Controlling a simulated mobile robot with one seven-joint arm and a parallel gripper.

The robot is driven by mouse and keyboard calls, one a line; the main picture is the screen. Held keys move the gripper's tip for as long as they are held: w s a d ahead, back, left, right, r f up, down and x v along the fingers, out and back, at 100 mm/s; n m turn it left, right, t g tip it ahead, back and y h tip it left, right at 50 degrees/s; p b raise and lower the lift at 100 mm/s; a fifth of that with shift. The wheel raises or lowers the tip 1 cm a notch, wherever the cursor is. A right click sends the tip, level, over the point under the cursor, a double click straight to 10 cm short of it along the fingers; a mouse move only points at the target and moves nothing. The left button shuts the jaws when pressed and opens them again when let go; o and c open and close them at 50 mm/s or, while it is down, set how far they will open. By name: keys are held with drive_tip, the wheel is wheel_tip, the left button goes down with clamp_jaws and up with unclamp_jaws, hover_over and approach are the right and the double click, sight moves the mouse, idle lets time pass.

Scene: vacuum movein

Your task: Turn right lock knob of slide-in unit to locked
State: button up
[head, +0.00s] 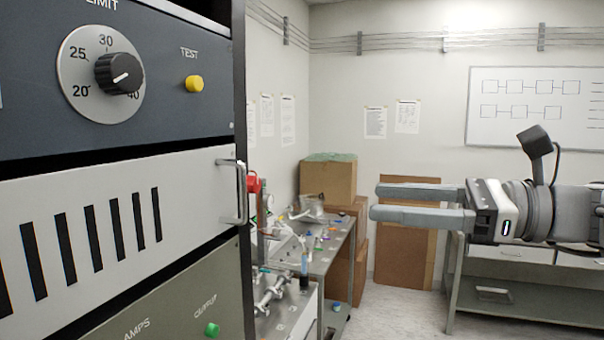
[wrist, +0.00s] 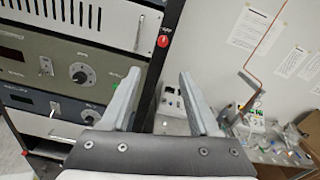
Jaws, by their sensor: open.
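The slide-in unit is a pale slotted panel (head: 190,195) with a handle (head: 236,190) at its right end, in a dark rack. The wrist view also shows this panel (wrist: 115,22) at the top left. A small red knob (wrist: 163,41) sits just right of the panel, at the rack's right post. Red also shows behind the handle in the head view (head: 253,184). I cannot tell which way the knob is turned. My gripper (head: 374,201) is open and empty, apart from the rack, with its fingers pointing left. In the wrist view the knob appears beyond the fingertips (wrist: 160,72).
A dark panel with a dial (head: 118,74) and yellow button (head: 194,84) is above the unit. A green-grey panel (head: 180,310) is below. A cluttered bench (head: 335,255) and boxes (head: 328,182) stand behind, right of the rack. Clear air lies between gripper and rack.

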sight(257, 184)
drive_tip(key=p+x, duration=0.1)
drive_tip(key=x, duration=0.4)
drive_tip(key=p+x, duration=0.1)
drive_tip(key=x, duration=0.5)
drive_tip(key=r+p+x, duration=0.1)
drive_tip(key=x, duration=0.5)
drive_tip(key=shift+w, duration=0.3)
drive_tip(key=shift+c, duration=0.2)
clamp_jaws()
